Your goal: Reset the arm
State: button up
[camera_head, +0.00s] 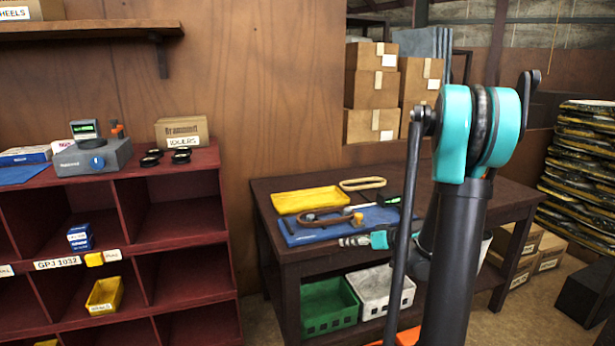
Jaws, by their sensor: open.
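My arm (460,210) stands folded upright at the right of the view, with a teal joint at its top. My gripper (347,241) is small and partly hidden behind the arm. It points left, in front of the work table's near edge (305,258), and looks open and empty. A blue mat (310,237) lies on the table behind it. A yellow tray (304,201) and a tan ring-shaped belt (362,183) lie further back on the table.
A red shelf unit (185,237) stands left, with a grey scale (92,158), an idlers box (182,131) and several black rings on top. Green (328,307) and white (385,290) crates sit under the table. Cardboard boxes (372,90) stand behind.

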jog(key=s+a+f+m+g+h, duration=0.1)
jog(key=s+f+m+g+h, duration=0.1)
jog(key=s, duration=0.5)
jog(key=s+a+f+m+g+h, duration=0.1)
jog(key=s+a+h, duration=0.1)
jog(key=s, duration=0.6)
jog(key=s+d+f+m+h, duration=0.1)
jog(key=s+d+h, duration=0.1)
jog(key=s, duration=0.4)
jog(key=s+d+f+m+g+h, duration=0.1)
jog(key=s+d+f+m+h, duration=0.1)
jog(key=s, duration=0.4)
jog(key=shift+d+f+h, duration=0.3)
jog(key=shift+d+h, duration=0.3)
jog(key=shift+d, duration=0.25)
jog(key=shift+o, duration=0.4)
